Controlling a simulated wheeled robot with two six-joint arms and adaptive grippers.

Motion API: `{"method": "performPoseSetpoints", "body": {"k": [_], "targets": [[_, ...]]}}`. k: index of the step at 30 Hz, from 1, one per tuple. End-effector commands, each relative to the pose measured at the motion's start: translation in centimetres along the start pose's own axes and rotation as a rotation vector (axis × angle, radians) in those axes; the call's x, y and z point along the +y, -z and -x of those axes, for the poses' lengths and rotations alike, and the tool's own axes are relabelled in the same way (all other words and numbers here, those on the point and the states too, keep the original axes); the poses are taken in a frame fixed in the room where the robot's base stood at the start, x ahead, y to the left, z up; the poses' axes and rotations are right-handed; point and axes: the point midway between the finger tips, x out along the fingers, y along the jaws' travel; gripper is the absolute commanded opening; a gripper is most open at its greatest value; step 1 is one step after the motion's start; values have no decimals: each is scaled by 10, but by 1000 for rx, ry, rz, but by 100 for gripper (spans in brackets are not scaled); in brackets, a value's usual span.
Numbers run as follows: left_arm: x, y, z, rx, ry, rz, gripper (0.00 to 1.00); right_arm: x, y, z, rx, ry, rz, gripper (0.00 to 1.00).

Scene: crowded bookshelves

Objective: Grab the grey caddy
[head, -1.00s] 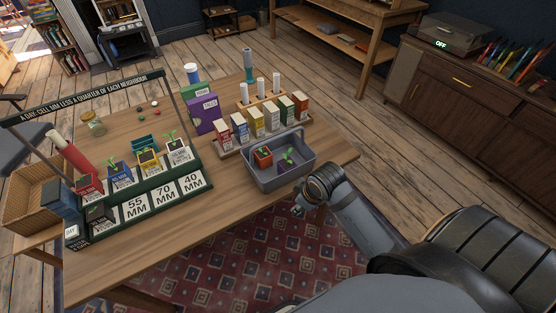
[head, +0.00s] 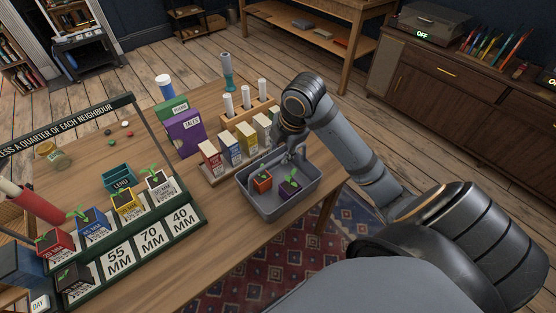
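The grey caddy (head: 279,205) is an open rectangular tub on the table, near its right end. My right gripper (head: 291,156) points down at the caddy's far side, over or at the far rim. I cannot tell whether it touches the rim, and its fingers are too small and dark to judge their opening. My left gripper is not in view.
A rack of small coloured boxes (head: 231,147) stands close behind the caddy. A purple box (head: 186,134) is farther left. The green planter stand (head: 144,234) with several pots is left of the caddy. Bare tabletop (head: 222,236) lies between.

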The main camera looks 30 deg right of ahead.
Motion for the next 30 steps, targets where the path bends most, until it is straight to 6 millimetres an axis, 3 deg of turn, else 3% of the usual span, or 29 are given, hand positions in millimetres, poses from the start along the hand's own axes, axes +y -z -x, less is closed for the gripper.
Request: {"method": "performPoseSetpoints", "body": {"k": [6, 8, 15, 23, 30], "targets": [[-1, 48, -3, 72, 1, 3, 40, -1, 0, -10, 0, 1, -1, 39], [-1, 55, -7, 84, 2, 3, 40, -3, -1, -20, 1, 2, -2, 39], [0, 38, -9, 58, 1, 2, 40, -4, -2, -54, 2, 1, -1, 39], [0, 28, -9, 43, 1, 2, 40, -4, -3, -56, -1, -1, 0, 39], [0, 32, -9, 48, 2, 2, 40, -4, -3, -56, -1, -1, 0, 6]]}}
